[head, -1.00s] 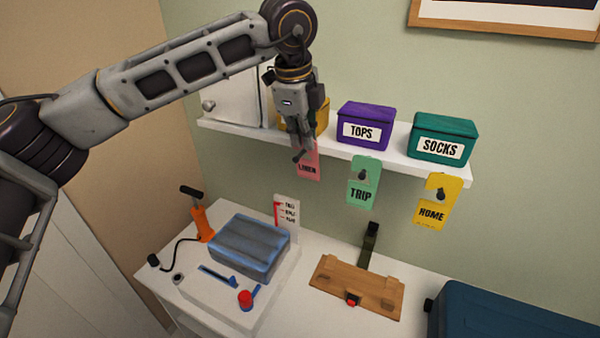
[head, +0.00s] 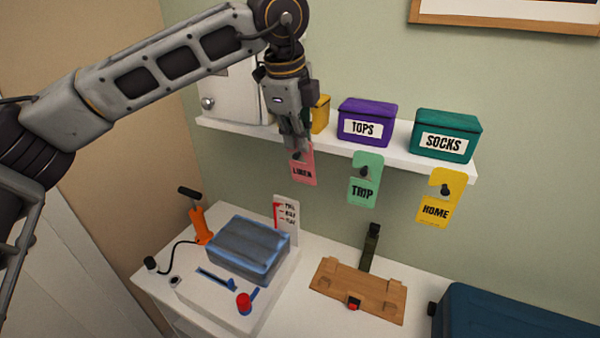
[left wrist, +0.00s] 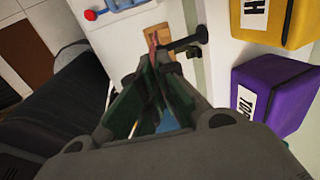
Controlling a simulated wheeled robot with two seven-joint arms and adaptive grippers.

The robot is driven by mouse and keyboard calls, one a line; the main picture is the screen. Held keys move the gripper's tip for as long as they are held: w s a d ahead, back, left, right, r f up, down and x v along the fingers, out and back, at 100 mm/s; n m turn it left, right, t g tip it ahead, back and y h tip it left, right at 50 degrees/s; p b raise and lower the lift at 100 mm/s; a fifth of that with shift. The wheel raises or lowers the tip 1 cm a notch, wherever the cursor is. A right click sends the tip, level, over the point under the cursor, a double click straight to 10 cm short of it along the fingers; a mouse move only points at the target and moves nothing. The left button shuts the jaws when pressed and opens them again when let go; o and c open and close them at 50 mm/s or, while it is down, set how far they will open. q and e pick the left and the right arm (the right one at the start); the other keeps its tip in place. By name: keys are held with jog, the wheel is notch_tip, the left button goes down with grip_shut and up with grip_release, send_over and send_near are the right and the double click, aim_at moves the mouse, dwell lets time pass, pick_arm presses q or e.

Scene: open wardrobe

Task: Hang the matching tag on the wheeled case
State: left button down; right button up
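The pink LINEN tag (head: 303,173) is at the shelf's front edge, below my left gripper (head: 296,148). The gripper points down and its fingers look closed on the tag's upper part; a pink sliver (left wrist: 152,43) shows at the fingertips in the left wrist view, beside a dark peg (left wrist: 188,41). The green TRIP tag (head: 364,188) and yellow HOME tag (head: 435,208) hang on pegs to the right. A dark blue case (head: 510,312), partly cut off, lies at lower right with a black wheel-like part at its left corner. My right gripper is out of view.
The white shelf (head: 400,160) holds purple TOPS (head: 367,122), teal SOCKS (head: 446,134) and a yellow box (head: 320,114).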

pick_arm(q)
jog(key=s+a+b, duration=0.2)
jog(key=s+b, duration=0.2)
jog(key=s, duration=0.2)
jog(key=shift+s+a+b, duration=0.25)
jog(key=shift+a+b, duration=0.15)
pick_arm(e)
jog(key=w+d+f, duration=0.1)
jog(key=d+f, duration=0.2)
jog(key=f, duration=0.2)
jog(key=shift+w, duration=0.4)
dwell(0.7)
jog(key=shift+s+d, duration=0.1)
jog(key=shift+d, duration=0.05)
